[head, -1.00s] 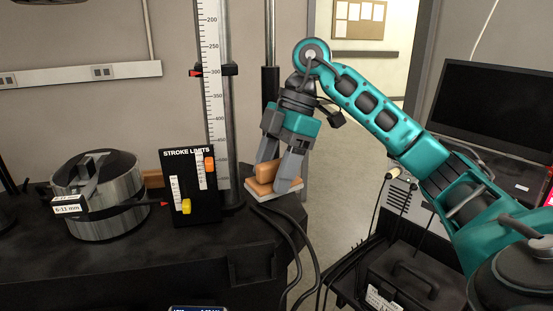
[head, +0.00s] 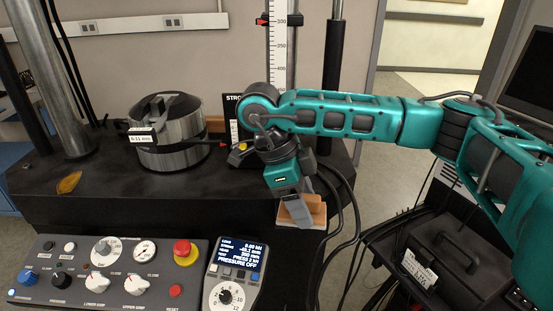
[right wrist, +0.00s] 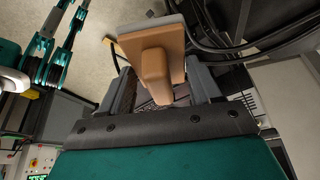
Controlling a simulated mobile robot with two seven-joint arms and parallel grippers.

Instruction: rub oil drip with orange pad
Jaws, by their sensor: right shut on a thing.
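The oil drip (head: 69,182) is a small amber smear on the left of the black bench top (head: 110,215). My right gripper (head: 296,212) is shut on the orange pad (head: 316,209) near the bench's right front edge, well to the right of the drip. The pad has an orange grip block on a flat orange layer with a pale grey backing. In the right wrist view the pad (right wrist: 155,68) sits between the grey fingers. My arm hides part of it in the head view. My left gripper is out of view.
A metal cylinder (head: 170,142) with a label stands between drip and pad. A control panel (head: 105,268) and a handheld display (head: 235,272) lie in front. A steel column (head: 45,75) rises behind the drip. Black cables (head: 344,200) hang at the right.

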